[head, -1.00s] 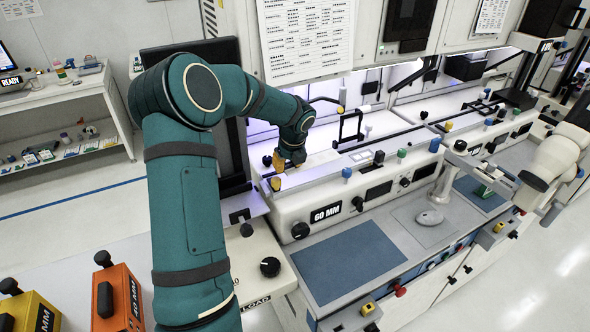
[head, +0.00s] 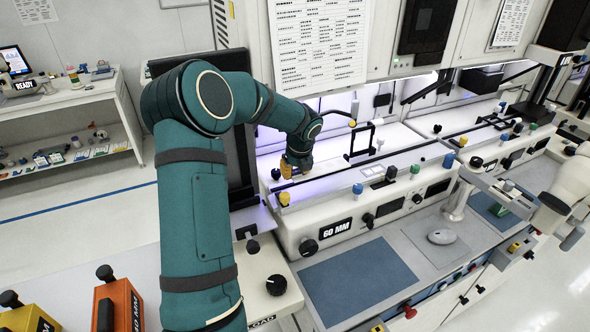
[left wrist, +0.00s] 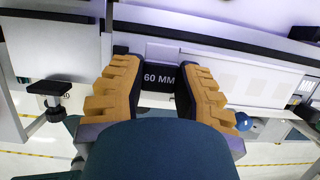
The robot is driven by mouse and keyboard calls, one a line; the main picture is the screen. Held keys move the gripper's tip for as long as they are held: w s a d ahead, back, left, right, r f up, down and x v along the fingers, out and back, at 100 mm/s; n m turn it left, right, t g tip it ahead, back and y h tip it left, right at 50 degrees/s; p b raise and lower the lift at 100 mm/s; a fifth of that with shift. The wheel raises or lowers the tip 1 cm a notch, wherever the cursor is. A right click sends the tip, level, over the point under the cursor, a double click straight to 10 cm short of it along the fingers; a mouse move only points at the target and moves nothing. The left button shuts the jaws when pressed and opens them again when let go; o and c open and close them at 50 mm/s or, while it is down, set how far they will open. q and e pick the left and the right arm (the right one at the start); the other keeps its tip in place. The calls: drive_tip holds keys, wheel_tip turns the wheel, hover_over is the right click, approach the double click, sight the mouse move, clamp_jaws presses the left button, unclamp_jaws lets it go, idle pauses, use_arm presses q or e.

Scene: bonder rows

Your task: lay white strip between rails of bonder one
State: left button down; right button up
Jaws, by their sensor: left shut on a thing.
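My left gripper (head: 287,168) is over the near left end of the bonder (head: 312,243) marked 60 MM; its orange fingers also show in the left wrist view (left wrist: 160,72). The strip cannot be made out in the head view. A long dark rail (head: 405,161) runs along the bonder top. Whether the strip touches the bonder cannot be told. My right gripper is not in view.
Yellow (head: 284,199) and blue (head: 357,189) knobs stand along the bonder's front edge. A black frame handle (head: 361,141) rises behind the rail. A microscope (head: 560,210) stands at the right. Orange (head: 117,305) and yellow boxes are at lower left.

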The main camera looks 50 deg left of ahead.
sight(294, 192)
use_arm(q)
drive_tip(key=shift+f+b, duration=1.1)
drive_tip(key=shift+f, duration=1.25)
drive_tip(key=shift+r+p, duration=0.1)
drive_tip(key=shift+p, duration=0.2)
drive_tip(key=shift+f, duration=0.2)
drive_tip(key=shift+f+b, duration=0.5)
drive_tip(key=shift+f, duration=0.25)
drive_tip(key=shift+f, duration=0.4)
